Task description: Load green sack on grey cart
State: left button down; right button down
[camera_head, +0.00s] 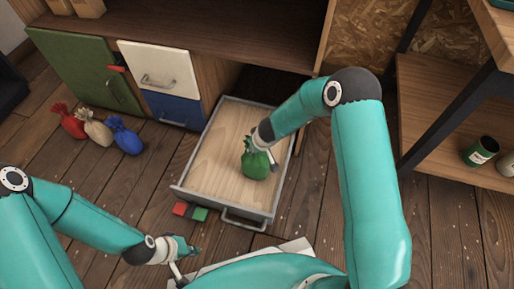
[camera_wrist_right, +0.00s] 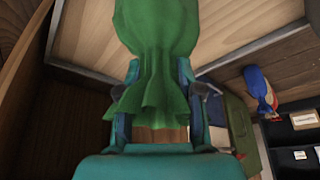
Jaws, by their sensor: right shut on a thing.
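The green sack (camera_head: 256,163) is over the right part of the open wooden-bottomed drawer (camera_head: 215,150); whether it touches the bottom is unclear. My right gripper (camera_head: 263,140) comes from above and is shut on the sack's neck. In the right wrist view the sack (camera_wrist_right: 160,45) sits between the two fingers of the right gripper (camera_wrist_right: 158,85). My left gripper (camera_head: 187,258) is empty, low in front of the drawer, its fingers apart. I cannot make out a grey cart; a pale flat surface (camera_head: 292,246) shows at the bottom, mostly hidden by my arm.
Red, beige and blue sacks (camera_head: 97,129) stand on the floor at left. A cabinet with green (camera_head: 85,68), white and blue fronts is behind them. Red and green blocks (camera_head: 189,211) lie by the drawer's front.

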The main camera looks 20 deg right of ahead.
jog(key=c, duration=0.7)
grip_release()
jog(key=shift+c, duration=0.2)
jog(key=a+p+v, duration=0.1)
jog(key=p+v, duration=0.5)
jog(key=v, duration=0.6)
jog(key=s+a+f+m+g+y, duration=0.1)
jog(key=s+f, duration=0.3)
jog(key=s, duration=0.7)
jog(key=s+a+f+m+g+y, duration=0.2)
jog(key=s+f+m, duration=0.1)
jog(key=s, duration=0.8)
jog(key=shift+s+a+f+g, duration=0.15)
jog(key=shift+a+f+g, duration=0.2)
jog(key=shift+f+g, duration=0.05)
